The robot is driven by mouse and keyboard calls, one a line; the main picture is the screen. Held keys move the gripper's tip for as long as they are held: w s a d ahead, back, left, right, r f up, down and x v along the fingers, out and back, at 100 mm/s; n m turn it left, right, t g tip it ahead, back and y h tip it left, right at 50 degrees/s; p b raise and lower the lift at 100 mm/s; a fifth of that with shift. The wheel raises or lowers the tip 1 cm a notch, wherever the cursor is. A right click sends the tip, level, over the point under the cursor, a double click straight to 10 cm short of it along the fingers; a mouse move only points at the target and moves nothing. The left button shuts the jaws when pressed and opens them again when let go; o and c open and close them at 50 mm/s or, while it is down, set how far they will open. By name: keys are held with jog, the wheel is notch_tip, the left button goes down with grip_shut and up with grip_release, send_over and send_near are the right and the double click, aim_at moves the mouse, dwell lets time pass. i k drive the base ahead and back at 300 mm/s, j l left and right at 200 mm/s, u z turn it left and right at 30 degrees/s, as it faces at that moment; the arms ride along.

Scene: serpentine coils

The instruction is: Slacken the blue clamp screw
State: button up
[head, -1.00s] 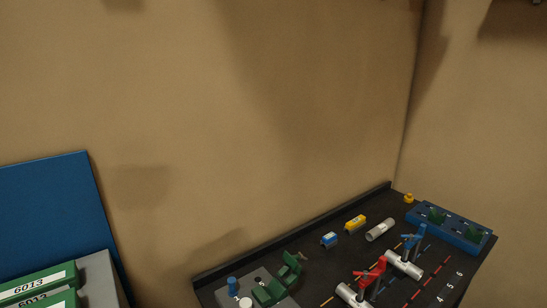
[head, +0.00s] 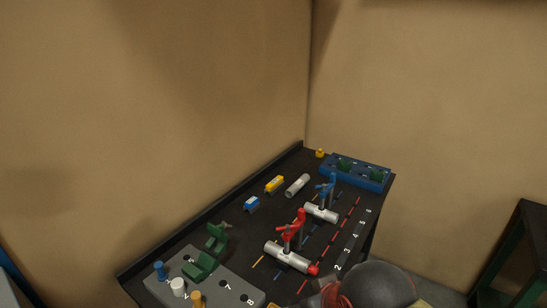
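A blue clamp (head: 327,190) with a handle-like top stands upright on a silver cylinder (head: 321,212) toward the far right of the black table. Its screw is too small to make out apart from the rest of the clamp. A similar red clamp (head: 294,230) stands on a nearer silver cylinder (head: 290,258) with a red end. A dark rounded part of my own arm, with red on its left side, shows at the bottom, short of both clamps. My gripper's fingers do not show.
A blue block (head: 355,173) with green parts stands at the table's far right end. Small blue (head: 251,204) and yellow (head: 275,184) pieces lie near the back rim. A grey board (head: 225,284) with pegs and a green fixture (head: 207,255) is at the near left.

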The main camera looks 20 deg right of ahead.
aim_at(324, 186)
jog(key=i+l, duration=0.35)
jog(key=l, duration=0.3)
jog(key=i+l, duration=0.2)
jog(key=i+l+u, duration=0.1)
jog(key=l, duration=0.35)
jog(key=i, duration=0.05)
